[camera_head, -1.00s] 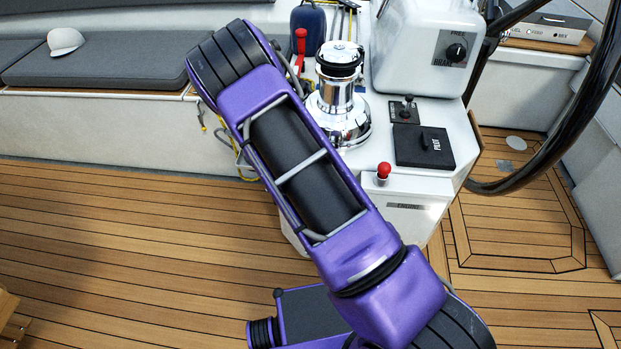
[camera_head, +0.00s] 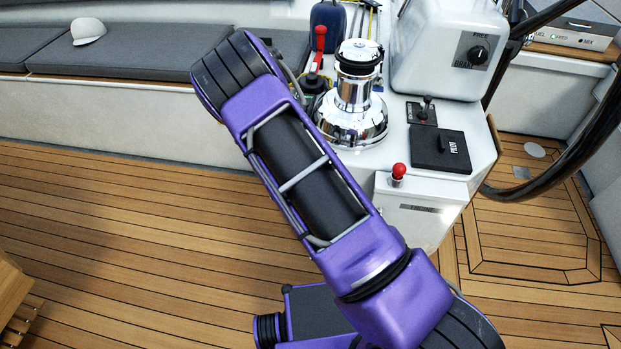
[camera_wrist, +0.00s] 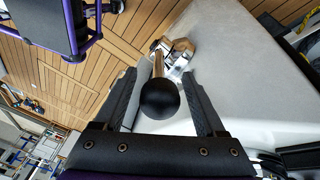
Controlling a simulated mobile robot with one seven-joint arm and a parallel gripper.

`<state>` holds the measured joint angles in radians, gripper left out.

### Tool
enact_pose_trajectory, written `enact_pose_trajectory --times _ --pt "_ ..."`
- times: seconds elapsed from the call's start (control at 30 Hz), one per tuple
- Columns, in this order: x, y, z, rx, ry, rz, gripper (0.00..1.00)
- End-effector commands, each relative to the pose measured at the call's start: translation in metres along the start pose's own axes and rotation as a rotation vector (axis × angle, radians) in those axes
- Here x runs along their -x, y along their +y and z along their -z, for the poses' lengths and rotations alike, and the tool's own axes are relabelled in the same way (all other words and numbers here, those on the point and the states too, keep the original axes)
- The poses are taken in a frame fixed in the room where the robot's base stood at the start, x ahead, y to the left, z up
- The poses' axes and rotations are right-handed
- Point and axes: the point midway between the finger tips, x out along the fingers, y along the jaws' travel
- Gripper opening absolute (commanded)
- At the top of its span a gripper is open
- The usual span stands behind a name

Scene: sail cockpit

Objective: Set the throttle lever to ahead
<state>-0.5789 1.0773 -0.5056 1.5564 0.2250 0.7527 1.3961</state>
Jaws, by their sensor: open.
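A lever with a black ball knob (camera_wrist: 160,99) shows in the wrist view, and I take it to be the throttle lever. Its shaft runs away from the camera, beside a pale grey panel (camera_wrist: 235,70). My gripper (camera_wrist: 163,95) is open, with one black finger on each side of the knob. The knob appears between the fingers; I cannot tell whether either touches it. In the head view my purple arm crosses the middle, and my gripper and this lever are hidden there.
The white console carries a chrome winch (camera_head: 353,100), a red-handled lever (camera_head: 319,45), a small black joystick (camera_head: 425,107), a black pilot box (camera_head: 440,150) and a red knob (camera_head: 398,170) above the engine label. The wheel (camera_head: 575,155) stands right. Wooden deck (camera_head: 130,230) is clear at left.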

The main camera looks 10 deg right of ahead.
Motion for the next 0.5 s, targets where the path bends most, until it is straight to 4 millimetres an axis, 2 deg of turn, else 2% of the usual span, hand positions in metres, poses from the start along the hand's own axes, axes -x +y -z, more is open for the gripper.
enact_pose_trajectory --times 0.17,0.5 --pt "0.021 -0.001 0.0 0.001 0.0 0.004 0.73" --pt "0.103 -0.001 0.0 0.001 0.0 0.006 0.73"
